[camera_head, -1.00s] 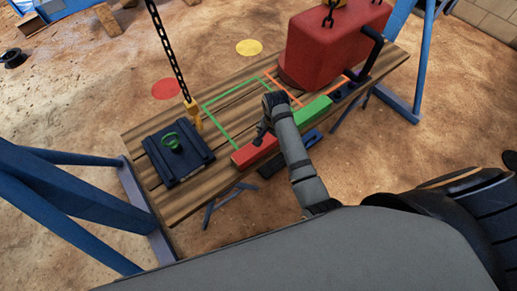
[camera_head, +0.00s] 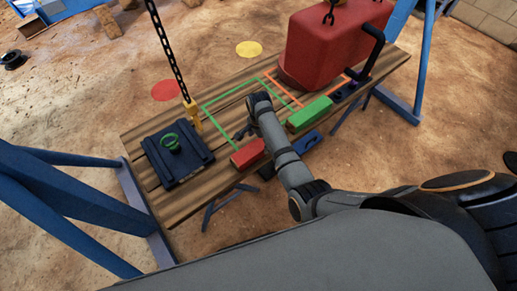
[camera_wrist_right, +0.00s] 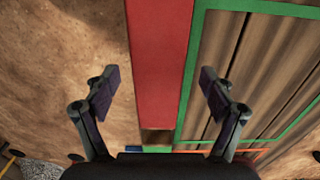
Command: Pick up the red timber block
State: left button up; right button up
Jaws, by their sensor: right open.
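The red timber block (camera_head: 247,153) lies at the near edge of the wooden platform in the head view. My right arm hides its right end. My right gripper (camera_head: 243,132) is just beyond the block and seems to hang over it, tilted downward. In the right wrist view my right gripper (camera_wrist_right: 158,92) is open and empty. The red block (camera_wrist_right: 160,55) runs lengthwise through the space between its two fingers, apart from both. I cannot tell the exact height of the fingers above the block. My left gripper is not in view.
A green block (camera_head: 310,113) lies right of my arm, with a blue piece (camera_head: 306,141) nearer. A big red machine (camera_head: 330,50) stands at the right end of the platform (camera_head: 190,203). A dark plate (camera_head: 185,168) with a green ring and a hanging chain (camera_head: 168,50) are at the left.

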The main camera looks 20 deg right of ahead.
aim_at(259, 145)
jog(key=f, duration=0.4)
jog(key=shift+s+a+b, duration=0.15)
jog(key=shift+s+b, duration=0.05)
jog(key=shift+b, duration=0.1)
jog(key=shift+c, duration=0.3)
jog(key=c, duration=1.6)
jog(key=shift+r, duration=0.15)
